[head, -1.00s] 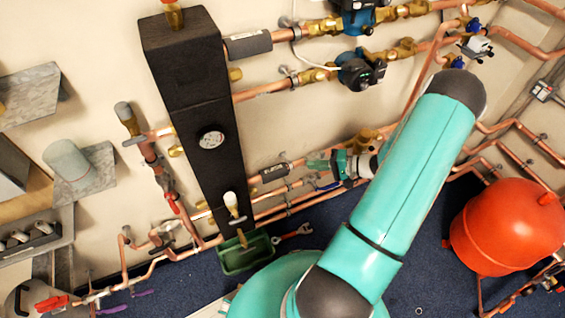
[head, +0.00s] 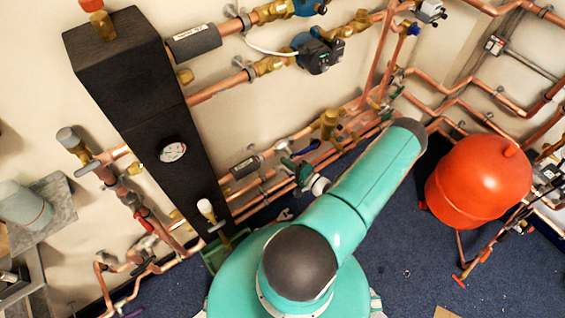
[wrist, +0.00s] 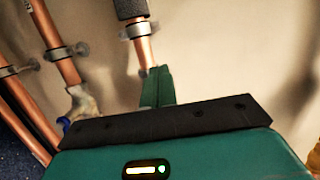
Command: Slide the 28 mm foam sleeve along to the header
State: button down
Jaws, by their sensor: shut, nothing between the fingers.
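Two dark grey foam sleeves sit on copper pipes right of the tall black header (head: 130,90). The upper sleeve (head: 194,42) has a pale label and lies close against the header's side. The lower, smaller sleeve (head: 245,167) also has a label, with a short stretch of copper between it and the header. I cannot read which is 28 mm. My gripper (head: 289,163) is right of the lower sleeve, shut and empty. In the wrist view its green fingers (wrist: 157,84) overlap a copper pipe; a dark sleeve (wrist: 131,8) shows beyond a pipe clip (wrist: 138,30). Contact with the pipe is unclear.
Several copper pipes, valves and clips run along the wall near my gripper. A pump (head: 312,55) is on the pipes above. A red round tank (head: 478,182) stands at right. A green tray (head: 213,258) lies below the header. Blue floor is clear between my arm and the tank.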

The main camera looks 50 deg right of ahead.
aim_at(264, 159)
jog(key=w, duration=0.7)
jog(key=a, duration=0.1)
jog(key=w+a, duration=0.1)
jog(key=a, duration=0.1)
jog(key=shift+w+a, duration=0.15)
jog(key=shift+a, duration=0.15)
